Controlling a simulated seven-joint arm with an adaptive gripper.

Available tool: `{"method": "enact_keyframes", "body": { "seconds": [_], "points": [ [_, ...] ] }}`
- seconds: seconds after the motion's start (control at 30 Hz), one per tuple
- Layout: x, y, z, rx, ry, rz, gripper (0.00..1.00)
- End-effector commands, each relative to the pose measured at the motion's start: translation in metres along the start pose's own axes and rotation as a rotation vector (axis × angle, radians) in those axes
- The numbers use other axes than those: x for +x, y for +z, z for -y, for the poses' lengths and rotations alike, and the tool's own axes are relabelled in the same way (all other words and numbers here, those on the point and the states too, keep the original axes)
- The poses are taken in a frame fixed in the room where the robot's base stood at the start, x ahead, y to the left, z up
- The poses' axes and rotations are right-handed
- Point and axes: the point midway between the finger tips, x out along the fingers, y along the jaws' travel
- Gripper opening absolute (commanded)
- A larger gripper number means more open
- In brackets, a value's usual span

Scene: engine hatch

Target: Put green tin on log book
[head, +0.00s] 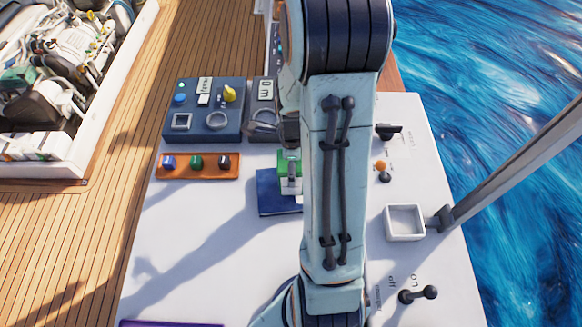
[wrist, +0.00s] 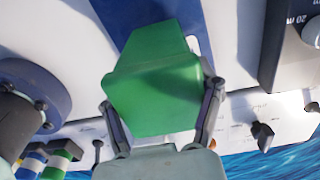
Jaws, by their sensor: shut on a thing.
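The green tin (head: 283,166) is between the fingers of my gripper (head: 291,172), over the blue log book (head: 272,202) in the head view. In the wrist view the green tin (wrist: 155,85) fills the middle, with a finger of my gripper (wrist: 163,118) against each side. The gripper is shut on it. Part of the log book (wrist: 128,18) shows beyond the tin in the wrist view. My arm hides the book's right part in the head view. I cannot tell whether the tin touches the book.
An orange strip (head: 215,172) with several knobs lies left of the book. A dark blue panel (head: 205,125) stands behind it. A white square tray (head: 405,222) and a lever (head: 418,295) are at the right. The white surface (head: 200,260) front left is mostly clear.

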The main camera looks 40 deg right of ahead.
Motion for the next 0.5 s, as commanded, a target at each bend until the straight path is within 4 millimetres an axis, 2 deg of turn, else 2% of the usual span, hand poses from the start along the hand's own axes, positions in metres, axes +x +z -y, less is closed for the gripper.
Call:
{"method": "enact_keyframes", "body": {
  "seconds": [0.1,0.43,0.47,0.5],
  "points": [
    [0.0082,0.0,0.0,0.0,0.0,0.0,0.24],
    [0.0108,0.0002,0.0004,-0.001,-0.002,0.0,0.24],
    [0.0109,0.0001,0.0003,-0.001,-0.002,0.0,0.71],
    [0.0107,0.0001,0.0003,-0.001,-0.002,0.0,0.84]
  ]
}}
